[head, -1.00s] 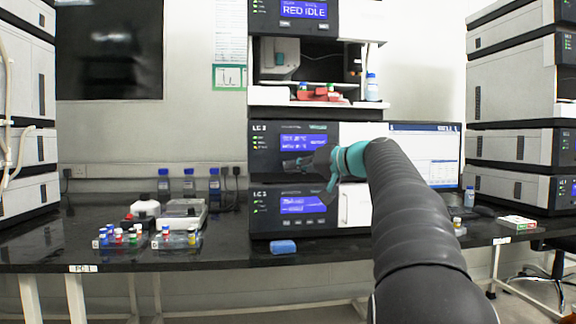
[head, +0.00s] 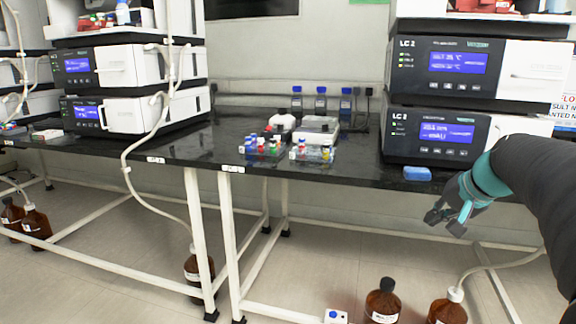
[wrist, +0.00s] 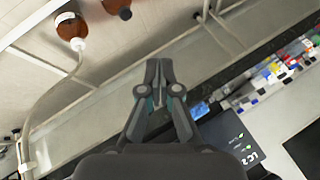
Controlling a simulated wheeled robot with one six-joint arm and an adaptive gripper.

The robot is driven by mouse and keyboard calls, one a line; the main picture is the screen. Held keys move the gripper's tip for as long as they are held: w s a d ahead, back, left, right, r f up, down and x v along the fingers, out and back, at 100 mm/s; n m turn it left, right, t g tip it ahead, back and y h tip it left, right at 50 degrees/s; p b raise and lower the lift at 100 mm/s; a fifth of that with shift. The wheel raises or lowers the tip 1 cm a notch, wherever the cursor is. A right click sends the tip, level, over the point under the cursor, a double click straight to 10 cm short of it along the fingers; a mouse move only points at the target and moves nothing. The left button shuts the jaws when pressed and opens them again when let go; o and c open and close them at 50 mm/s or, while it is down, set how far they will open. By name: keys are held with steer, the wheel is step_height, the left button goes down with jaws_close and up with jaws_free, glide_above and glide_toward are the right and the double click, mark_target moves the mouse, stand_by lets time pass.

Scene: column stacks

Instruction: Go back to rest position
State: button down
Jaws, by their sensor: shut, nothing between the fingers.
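My gripper (head: 447,222) hangs at the right of the head view, in front of the bench edge and below the lower LC 2 module (head: 440,135). Its fingers are shut with nothing between them. In the wrist view my gripper (wrist: 158,66) shows in the middle, its fingertips together, above the floor and the bench edge. My arm comes in from the right side of the head view.
The black bench (head: 340,168) carries vial racks (head: 263,147), blue-capped bottles (head: 321,102) and a blue block (head: 417,173) near its front edge. Brown bottles (head: 382,302) stand on the floor below. Another instrument stack (head: 130,65) stands at the left. Floor between is partly clear.

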steer(key=s+a+f+n+p, duration=0.1)
steer(key=s+a+f+n, duration=0.1)
steer(key=s+a, duration=0.3)
steer(key=s+a+f+n+g+h+p, duration=0.1)
steer(key=s+a, duration=0.4)
steer(key=s, duration=0.6)
steer(key=s+a+f+n+h+p, duration=0.1)
steer(key=s+a+f+n+p, duration=0.1)
steer(key=s+a, duration=0.3)
steer(key=shift+s+a+f+n+g+p, duration=0.35)
steer(key=shift+s+f+n, duration=0.4)
steer(key=shift+s, duration=1.05)
